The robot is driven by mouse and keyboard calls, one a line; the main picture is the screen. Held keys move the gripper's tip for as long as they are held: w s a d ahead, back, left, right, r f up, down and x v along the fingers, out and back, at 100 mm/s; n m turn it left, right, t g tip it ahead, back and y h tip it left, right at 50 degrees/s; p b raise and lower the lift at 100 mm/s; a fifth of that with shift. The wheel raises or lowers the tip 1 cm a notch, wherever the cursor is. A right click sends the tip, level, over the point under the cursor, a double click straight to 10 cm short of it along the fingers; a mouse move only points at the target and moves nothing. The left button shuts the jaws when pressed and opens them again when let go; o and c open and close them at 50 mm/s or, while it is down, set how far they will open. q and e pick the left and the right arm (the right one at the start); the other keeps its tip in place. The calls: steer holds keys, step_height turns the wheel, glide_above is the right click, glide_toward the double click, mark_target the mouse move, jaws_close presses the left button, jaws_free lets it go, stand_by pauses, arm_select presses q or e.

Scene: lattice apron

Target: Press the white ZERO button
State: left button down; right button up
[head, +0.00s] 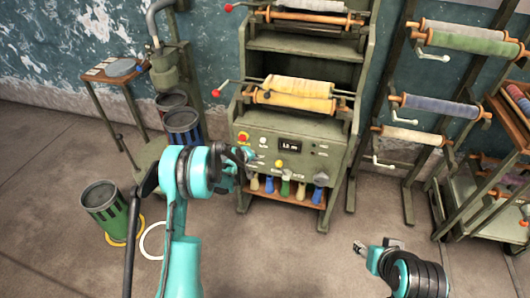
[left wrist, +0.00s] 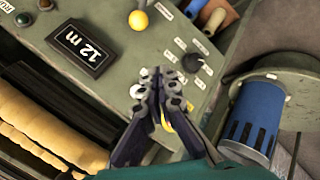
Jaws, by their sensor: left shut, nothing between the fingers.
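The grey-green control panel (head: 310,160) carries a dark display (head: 289,146) reading 12 m; the display also shows in the left wrist view (left wrist: 85,45). A round white button (head: 263,140) sits left of the display, its label unreadable; I take it for the ZERO button. In the left wrist view, the white button (left wrist: 137,92) is right beside my fingertips; contact cannot be told. My left gripper (head: 246,154) is shut and empty in front of the panel's left part, and its fingertips (left wrist: 160,80) are together. My right gripper (head: 362,247) is low at the right, away from the panel; its jaws are unclear.
A red stop button (head: 243,136) on yellow, a yellow knob (head: 279,163) and a black knob (left wrist: 192,62) are close by. A yellow roll (head: 290,100) lies above the panel. A blue bin (head: 183,127) stands left; floor is open in front.

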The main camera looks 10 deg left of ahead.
mark_target(263, 140)
arm_select(q)
steer(key=shift+f, duration=0.3)
steer(key=shift+w+d, duration=0.15)
steer(key=shift+w, duration=4.3)
steer(key=shift+w, duration=0.4)
